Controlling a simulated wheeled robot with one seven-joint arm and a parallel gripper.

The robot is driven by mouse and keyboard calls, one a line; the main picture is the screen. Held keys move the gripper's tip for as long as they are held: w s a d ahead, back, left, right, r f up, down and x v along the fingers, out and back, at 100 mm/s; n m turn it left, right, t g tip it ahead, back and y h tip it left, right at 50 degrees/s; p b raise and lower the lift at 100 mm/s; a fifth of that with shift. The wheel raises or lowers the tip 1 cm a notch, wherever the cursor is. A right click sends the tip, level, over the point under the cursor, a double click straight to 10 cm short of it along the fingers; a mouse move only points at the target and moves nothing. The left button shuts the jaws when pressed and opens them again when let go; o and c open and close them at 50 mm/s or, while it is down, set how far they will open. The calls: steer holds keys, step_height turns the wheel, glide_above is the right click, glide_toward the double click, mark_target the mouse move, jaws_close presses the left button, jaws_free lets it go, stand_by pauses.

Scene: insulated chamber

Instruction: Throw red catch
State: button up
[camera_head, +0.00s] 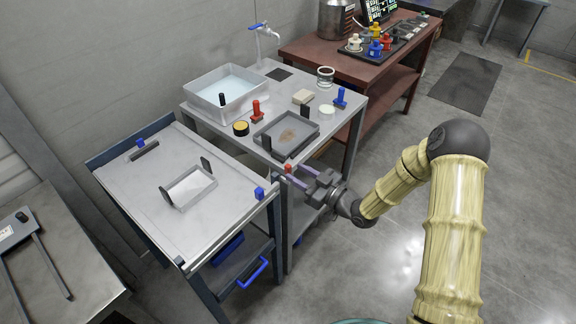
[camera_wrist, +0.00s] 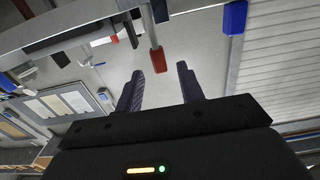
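The red catch (camera_head: 288,168) is a small red block at the front edge of the grey worktable, near the trolley's corner. Whether a finger touches the catch I cannot tell.
The trolley (camera_head: 130,185) at left has a blue catch (camera_head: 260,193) on its near corner and a small tray (camera_head: 190,187). On the worktable stand a dark tray (camera_head: 304,124), a red-handled tool (camera_head: 256,112) and a water basin (camera_head: 226,90). The floor at right is open.

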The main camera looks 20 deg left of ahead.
mark_target(290, 169)
steer(key=x, duration=0.4)
steer(key=shift+w+a+p, duration=0.1)
steer(key=shift+a+p, duration=0.15)
steer(key=shift+p, duration=0.05)
jaws_close()
